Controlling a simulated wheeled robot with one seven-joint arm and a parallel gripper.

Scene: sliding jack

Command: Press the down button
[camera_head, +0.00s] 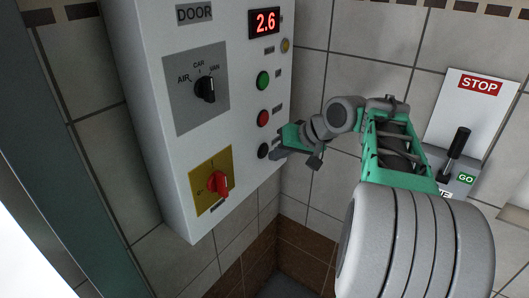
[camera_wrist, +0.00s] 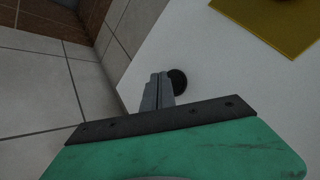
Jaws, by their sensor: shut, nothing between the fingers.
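A white control box (camera_head: 160,120) on the wall carries a column of buttons: green (camera_head: 263,80), red (camera_head: 263,117) and black (camera_head: 262,151). The labels beside them are too small to read, so which one is the down button cannot be told from text. My gripper (camera_head: 276,154) is shut and empty, with its tips right beside the black button. In the wrist view the shut fingertips (camera_wrist: 157,80) lie just left of the black button (camera_wrist: 177,82) and overlap its edge. Whether they touch it is unclear.
The box also has a black selector knob (camera_head: 205,89) and a red rotary switch (camera_head: 218,183) on a yellow plate. A STOP/GO lever (camera_head: 457,146) stands at the right. Tiled walls surround the box.

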